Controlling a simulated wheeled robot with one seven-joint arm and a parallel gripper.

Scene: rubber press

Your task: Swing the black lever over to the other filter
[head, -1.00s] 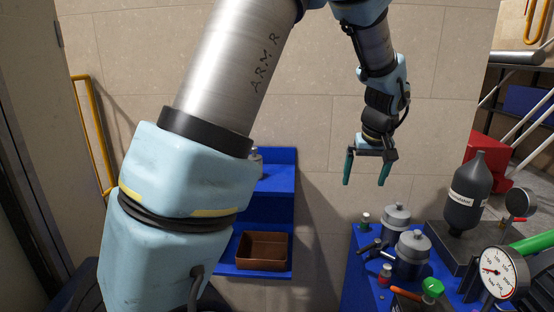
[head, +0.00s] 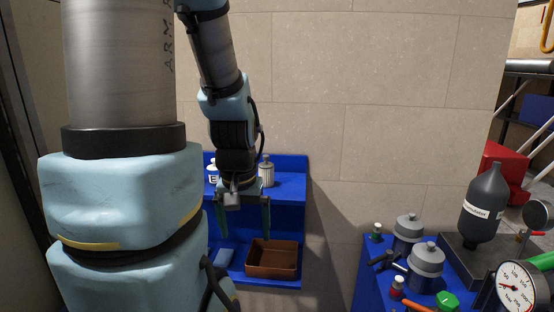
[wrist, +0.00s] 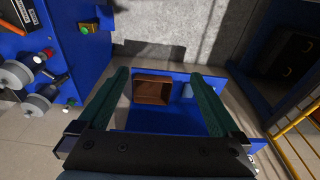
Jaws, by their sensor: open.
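Two grey filter canisters stand on the blue bench at lower right in the head view, the far filter (head: 408,232) and the near filter (head: 427,266). The black lever (head: 379,258) sticks out to the left beside them, low on the bench. Exactly which filter it points to is hard to tell. My gripper (head: 244,233) is open and empty, well to the left of the lever, in front of the blue shelf unit. In the wrist view its green fingers (wrist: 158,74) are spread, and the filters (wrist: 38,106) show at the left edge.
A brown tray (head: 273,260) lies on the shelf unit (head: 290,184) below my gripper. A dark accumulator bottle (head: 484,208), a pressure gauge (head: 517,287), a green knob (head: 446,301) and a red-capped valve (head: 397,286) crowd the bench around the filters. Bare wall lies between.

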